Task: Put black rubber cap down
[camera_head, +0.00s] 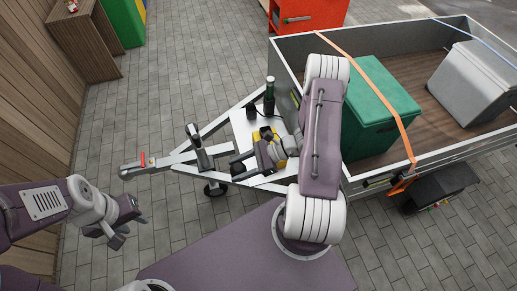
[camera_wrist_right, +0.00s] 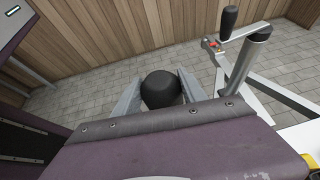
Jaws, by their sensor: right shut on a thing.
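The black rubber cap (camera_wrist_right: 161,89) is a dark, rounded piece between the two fingers of my right gripper (camera_wrist_right: 158,92) in the right wrist view. My right gripper is shut on it. In the head view my right gripper (camera_head: 243,161) reaches left over the trailer drawbar, and the dark cap (camera_head: 237,168) shows at its fingertips. Whether the cap touches anything below is hidden. My left gripper (camera_head: 127,229) is empty, its fingers apart, over the paving at the lower left.
The trailer (camera_head: 290,80) carries a green box (camera_head: 380,115) and a grey box (camera_head: 475,75) under straps. The coupling (camera_head: 150,162) points left. Paving at left is clear.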

